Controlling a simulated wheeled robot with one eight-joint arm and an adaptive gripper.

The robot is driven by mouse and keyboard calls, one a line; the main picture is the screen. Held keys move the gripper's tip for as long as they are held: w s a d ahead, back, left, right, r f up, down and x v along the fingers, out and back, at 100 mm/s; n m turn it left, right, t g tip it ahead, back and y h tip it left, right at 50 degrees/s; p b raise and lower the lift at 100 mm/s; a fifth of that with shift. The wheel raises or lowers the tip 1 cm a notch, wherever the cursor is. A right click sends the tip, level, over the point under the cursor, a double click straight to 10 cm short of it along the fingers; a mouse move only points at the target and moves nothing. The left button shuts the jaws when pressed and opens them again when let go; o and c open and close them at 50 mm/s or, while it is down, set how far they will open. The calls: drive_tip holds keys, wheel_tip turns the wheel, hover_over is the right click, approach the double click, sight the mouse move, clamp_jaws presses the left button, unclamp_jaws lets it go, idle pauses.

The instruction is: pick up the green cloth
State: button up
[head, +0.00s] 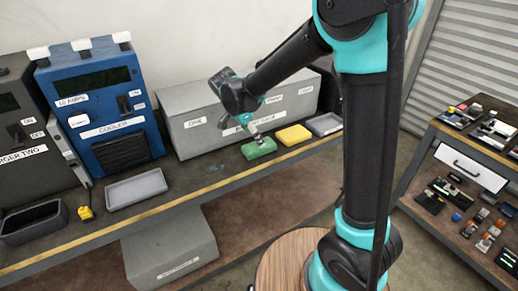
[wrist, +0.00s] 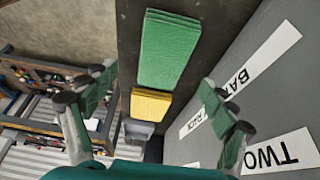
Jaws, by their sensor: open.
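The green cloth (head: 259,148) lies folded flat on the dark bench, in front of the long grey box. In the wrist view the green cloth (wrist: 167,48) is a layered stack at the upper middle, ahead of the space between my fingers. My gripper (head: 254,130) is just above the cloth in the head view, pointing down. In the wrist view my gripper (wrist: 158,80) has its two fingers spread wide, with nothing between them. Whether a fingertip touches the cloth is not clear.
A yellow cloth (head: 293,135) lies close to the right of the green one, then a grey tray (head: 326,124). The labelled grey box (head: 235,107) stands behind. Left are a blue cooler unit (head: 100,105), another tray (head: 136,189) and a small yellow item (head: 86,212).

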drive_tip(key=shift+x, duration=2.75)
drive_tip(key=shift+w, duration=0.2)
drive_tip(key=c, duration=1.2)
drive_tip(key=shift+o, duration=0.2)
drive_tip(key=shift+r, duration=0.1)
wheel_tip(320, 180, up, 20)
